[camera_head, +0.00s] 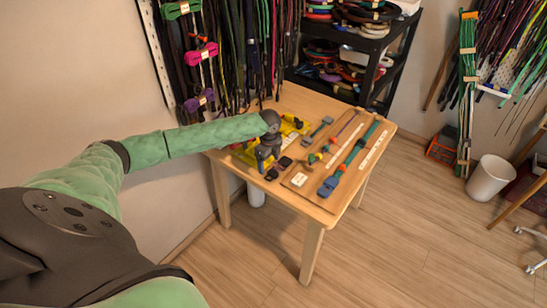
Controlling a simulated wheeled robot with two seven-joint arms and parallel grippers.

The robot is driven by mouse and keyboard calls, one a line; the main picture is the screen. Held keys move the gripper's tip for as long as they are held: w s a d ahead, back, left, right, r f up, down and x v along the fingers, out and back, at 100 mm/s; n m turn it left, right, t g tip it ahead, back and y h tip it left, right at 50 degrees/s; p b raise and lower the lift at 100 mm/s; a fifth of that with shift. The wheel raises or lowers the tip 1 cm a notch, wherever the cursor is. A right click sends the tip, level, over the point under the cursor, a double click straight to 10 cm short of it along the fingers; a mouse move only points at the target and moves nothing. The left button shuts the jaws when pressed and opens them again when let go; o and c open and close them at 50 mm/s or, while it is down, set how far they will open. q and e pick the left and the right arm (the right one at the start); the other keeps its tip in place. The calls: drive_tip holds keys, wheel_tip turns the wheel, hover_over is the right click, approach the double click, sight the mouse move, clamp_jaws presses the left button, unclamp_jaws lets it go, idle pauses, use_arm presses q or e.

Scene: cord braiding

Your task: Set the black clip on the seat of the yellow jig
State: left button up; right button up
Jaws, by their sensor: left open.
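The yellow jig (292,125) lies on the wooden table at its back left, partly hidden behind my left arm and gripper. Some of its yellow also shows left of the gripper. My left gripper (265,166) is over the left part of the table, pointing down in front of the jig; it is open. A small black piece (285,162) lies on the table just right of the gripper and may be the black clip. Another dark piece (271,175) shows just below the fingers; I cannot tell which is the clip. The jig's seat cannot be made out. My right gripper is out of view.
A wooden board (300,180) with cords and tools covers the table's right part. The table (316,208) has a narrow bare front edge. Hanging cords and a black shelf (378,50) stand behind. A white bin (490,178) stands on the floor at right.

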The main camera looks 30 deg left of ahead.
sight(270, 174)
use_arm(q)
drive_tip(key=f, duration=0.1)
drive_tip(key=f+p, duration=0.1)
drive_tip(key=f, duration=0.2)
drive_tip(key=shift+w+d+f+p, duration=0.15)
drive_tip(key=shift+d+f+p, duration=0.1)
drive_tip(key=shift+d+p, duration=0.05)
drive_tip(key=shift+a+f, duration=0.2)
drive_tip(key=shift+f, duration=0.55)
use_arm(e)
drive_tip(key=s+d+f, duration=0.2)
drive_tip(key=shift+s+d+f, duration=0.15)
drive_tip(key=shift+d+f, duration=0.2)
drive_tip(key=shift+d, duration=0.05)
use_arm(q)
drive_tip(key=shift+d, duration=0.1)
drive_tip(key=c, duration=1)
drive_tip(key=shift+c, duration=0.3)
drive_tip(key=shift+r+p, duration=0.15)
drive_tip(key=shift+p, duration=0.15)
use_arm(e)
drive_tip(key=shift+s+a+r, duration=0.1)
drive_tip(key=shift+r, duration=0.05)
